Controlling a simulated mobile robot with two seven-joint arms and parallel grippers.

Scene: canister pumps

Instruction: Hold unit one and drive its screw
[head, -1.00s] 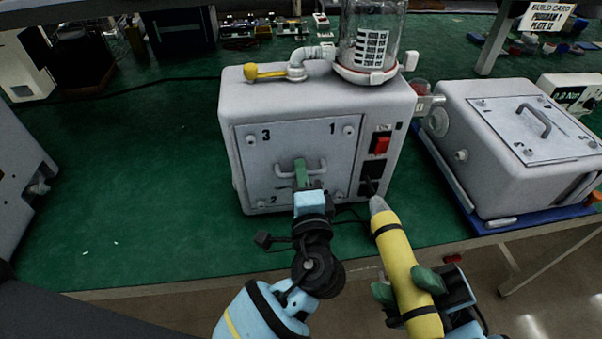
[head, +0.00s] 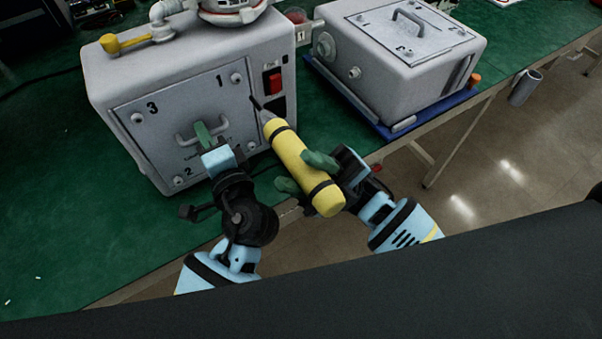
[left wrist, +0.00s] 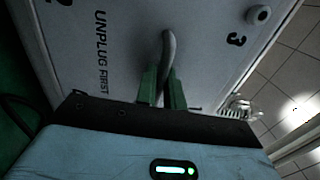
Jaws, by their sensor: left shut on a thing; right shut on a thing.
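The grey pump unit (head: 105,85) stands on the green bench, its front panel (head: 160,112) facing me with corner screws marked 1, 2 and 3. My left gripper (head: 204,135) is shut on the panel's handle (head: 183,140); in the left wrist view its green fingers (left wrist: 162,88) close around the handle (left wrist: 169,50). My right gripper (head: 303,173) is shut on a yellow screwdriver (head: 290,150). Its dark bit points up and left, in front of the panel's right edge below screw 1 (head: 236,77). I cannot tell whether the bit touches anything.
A second grey unit (head: 400,75) lies on a blue tray (head: 372,118) at the right, its numbered panel facing up. A red switch (head: 274,83) sits right of the panel. The bench (head: 60,225) is clear at the left. A grey cup (head: 524,87) hangs at the bench edge.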

